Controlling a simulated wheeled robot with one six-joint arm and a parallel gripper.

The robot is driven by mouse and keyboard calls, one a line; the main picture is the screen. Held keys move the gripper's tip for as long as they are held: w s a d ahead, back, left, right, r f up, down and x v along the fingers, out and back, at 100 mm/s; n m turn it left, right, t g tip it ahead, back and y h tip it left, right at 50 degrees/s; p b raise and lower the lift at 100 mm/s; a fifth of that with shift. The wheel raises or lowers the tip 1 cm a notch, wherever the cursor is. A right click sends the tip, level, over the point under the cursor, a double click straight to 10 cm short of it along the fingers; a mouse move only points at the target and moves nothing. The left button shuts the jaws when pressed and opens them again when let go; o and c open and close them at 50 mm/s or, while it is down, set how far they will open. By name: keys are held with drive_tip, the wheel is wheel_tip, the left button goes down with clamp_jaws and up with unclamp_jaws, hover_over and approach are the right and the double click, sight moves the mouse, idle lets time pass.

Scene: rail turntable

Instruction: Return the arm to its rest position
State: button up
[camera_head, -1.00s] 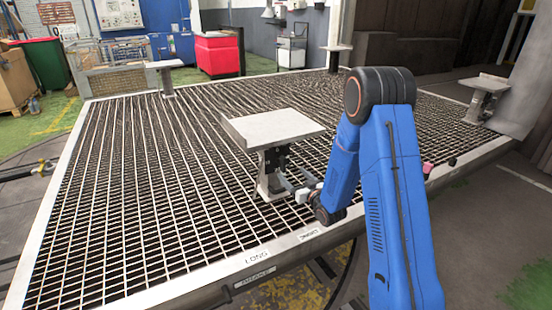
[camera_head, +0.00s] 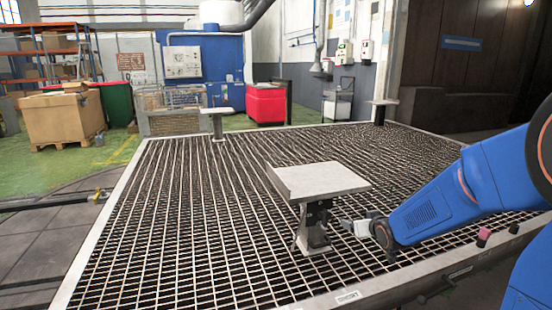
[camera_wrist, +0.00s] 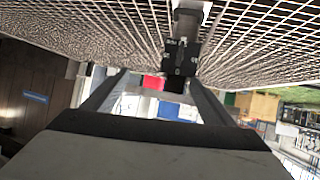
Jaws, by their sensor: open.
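My gripper (camera_head: 354,226) is low over the grating, just right of the post of the nearest stand. Its jaws are open and look empty. In the wrist view its two fingers (camera_wrist: 155,80) are spread apart, with the stand's black block (camera_wrist: 182,57) beyond them, near the right fingertip. I cannot tell whether they touch. My blue arm (camera_head: 450,203) reaches in from the right edge, bent low. The stand (camera_head: 318,180) has a pale tilted top plate and a dark block on its post (camera_head: 312,238).
The grated turntable platform (camera_head: 190,240) fills the middle. Two more small stands (camera_head: 216,111) (camera_head: 381,103) rise at its far edge. Small red and black knobs (camera_head: 484,234) sit on the right rim near my arm. A red bin (camera_head: 266,104) stands behind. Open grating lies left of the near stand.

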drive_tip(key=s+r+m+g, duration=0.1)
drive_tip(key=s+r+g, duration=0.1)
drive_tip(key=s, duration=1.8)
drive_tip(key=s+r+g, duration=0.3)
drive_tip(key=s+g, duration=0.2)
drive_tip(key=s, duration=1.6)
drive_tip(key=shift+m+g+h, duration=0.3)
drive_tip(key=shift+m, duration=0.1)
